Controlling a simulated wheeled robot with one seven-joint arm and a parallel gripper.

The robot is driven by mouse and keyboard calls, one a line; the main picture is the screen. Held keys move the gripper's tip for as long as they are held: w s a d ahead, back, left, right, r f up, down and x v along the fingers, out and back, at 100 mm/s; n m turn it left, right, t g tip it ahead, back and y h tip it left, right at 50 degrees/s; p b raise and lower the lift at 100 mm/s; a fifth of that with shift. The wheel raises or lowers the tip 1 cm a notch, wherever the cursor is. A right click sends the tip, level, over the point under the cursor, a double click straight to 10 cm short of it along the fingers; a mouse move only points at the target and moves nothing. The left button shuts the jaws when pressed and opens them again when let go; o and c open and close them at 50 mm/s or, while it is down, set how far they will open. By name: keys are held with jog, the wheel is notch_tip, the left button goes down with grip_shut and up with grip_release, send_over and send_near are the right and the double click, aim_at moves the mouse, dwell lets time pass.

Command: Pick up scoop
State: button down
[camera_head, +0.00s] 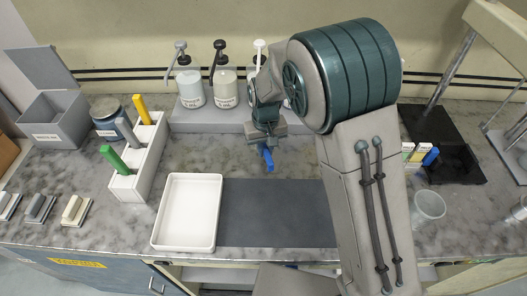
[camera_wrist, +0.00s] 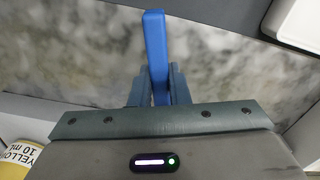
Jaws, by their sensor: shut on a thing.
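My gripper (camera_head: 266,138) is shut on a blue scoop (camera_head: 267,158), held in front of the pump bottles and above the bench. In the wrist view the scoop's long blue handle (camera_wrist: 155,45) stands between the two fingers (camera_wrist: 158,88) and sticks out past their tips. The scoop's bowl is not clearly visible in either view. Yellow (camera_head: 141,109), grey (camera_head: 127,131) and green (camera_head: 115,160) handles stand upright in a white rack (camera_head: 146,177) at the left.
A white tray (camera_head: 187,238) and a dark mat (camera_head: 275,228) lie at the front. Pump bottles (camera_head: 225,90) stand on a grey base at the back. A grey bin (camera_head: 55,133) and a jar (camera_head: 108,128) are at the left. A clear cup (camera_head: 428,206) stands at the right.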

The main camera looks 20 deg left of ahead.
jog(key=s+d+r+b, duration=0.2)
jog(key=s+d+r, duration=0.2)
jog(key=s+r, duration=0.2)
jog(key=s, duration=0.2)
jog(key=shift+s+d, duration=0.25)
jog(key=shift+s, duration=0.15)
jog(key=c, duration=2.2)
grip_release()
jog(key=shift+f, duration=0.15)
